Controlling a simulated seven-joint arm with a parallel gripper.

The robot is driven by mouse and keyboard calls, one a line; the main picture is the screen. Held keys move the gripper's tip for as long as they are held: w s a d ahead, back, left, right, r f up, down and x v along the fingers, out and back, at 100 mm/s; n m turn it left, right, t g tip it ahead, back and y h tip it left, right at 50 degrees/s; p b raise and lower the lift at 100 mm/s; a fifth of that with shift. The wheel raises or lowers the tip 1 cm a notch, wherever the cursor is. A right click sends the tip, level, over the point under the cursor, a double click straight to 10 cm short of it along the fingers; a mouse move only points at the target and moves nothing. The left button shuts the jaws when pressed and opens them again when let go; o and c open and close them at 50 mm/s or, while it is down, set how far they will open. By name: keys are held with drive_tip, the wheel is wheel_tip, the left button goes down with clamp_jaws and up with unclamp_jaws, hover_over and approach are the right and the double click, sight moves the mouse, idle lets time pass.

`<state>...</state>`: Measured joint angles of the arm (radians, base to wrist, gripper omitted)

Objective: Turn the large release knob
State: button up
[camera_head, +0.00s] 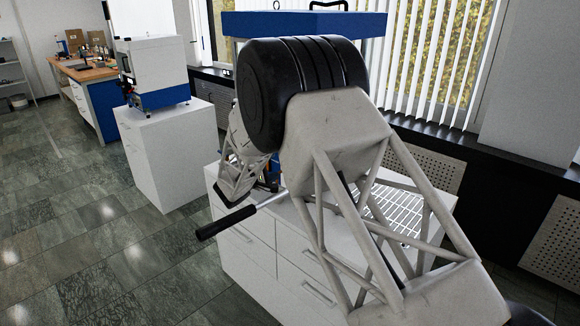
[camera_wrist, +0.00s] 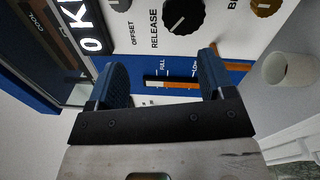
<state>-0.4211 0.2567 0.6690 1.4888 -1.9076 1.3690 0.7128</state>
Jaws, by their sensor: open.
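The large release knob (camera_wrist: 183,14) is black and ribbed, with a pale pointer mark. It sits on the white panel at the top of the wrist view, beside the label RELEASE. My gripper (camera_wrist: 163,75) is open, with its two dark blue fingers apart and nothing seen between them. In the wrist picture the knob lies beyond the fingertips, above the gap between them; I see no contact. In the head view my gripper (camera_head: 238,186) is by the front of the blue-topped press (camera_head: 300,24). My arm covers most of the press there, and the knob is hidden.
A smaller offset knob (camera_wrist: 120,4) and a brass knob (camera_wrist: 266,6) flank the release knob. A lit display (camera_wrist: 84,42) is at left, a pale cup (camera_wrist: 288,70) at right. A black-handled lever (camera_head: 225,222) juts out over the white drawer cabinet (camera_head: 245,249). Open floor lies left.

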drive_tip(key=n, duration=0.4)
drive_tip(key=d+f+n, duration=0.1)
drive_tip(key=n, duration=0.4)
drive_tip(key=s+d+f+n, duration=0.1)
drive_tip(key=n, duration=0.3)
drive_tip(key=shift+g, duration=0.4)
drive_tip(key=shift+x, duration=3.9)
drive_tip(key=shift+f, duration=0.1)
drive_tip(key=shift+c, duration=0.3)
drive_tip(key=c, duration=0.9)
drive_tip(key=shift+o, duration=0.2)
drive_tip(key=shift+n, duration=0.3)
